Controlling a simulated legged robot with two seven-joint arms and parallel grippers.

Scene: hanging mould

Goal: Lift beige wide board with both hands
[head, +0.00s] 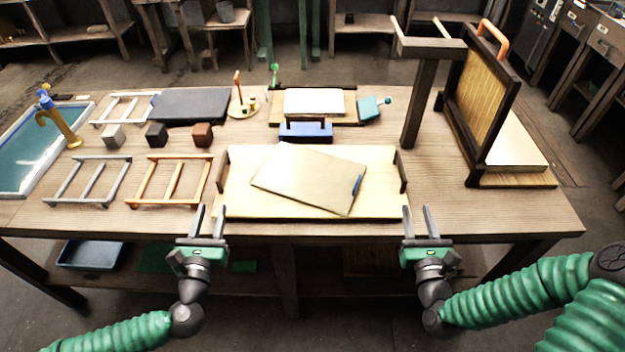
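The beige wide board (240,206) lies flat at the front middle of the table, with a dark upright handle at its left end and another at its right end. A smaller tan sheet (308,178) with a blue tab on its right edge lies askew on top and hides part of the board. My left gripper (209,210) is open and empty by the board's front left corner. My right gripper (418,210) is open and empty by its front right corner. Whether either gripper touches the board is unclear.
A blue block with a dark handle (306,132) stands just behind the board. Orange (168,182) and grey (88,181) frames lie left. A dark post (422,100) and hinged framed screen (479,95) rise on the right. The tabletop (480,210) right of the board is clear.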

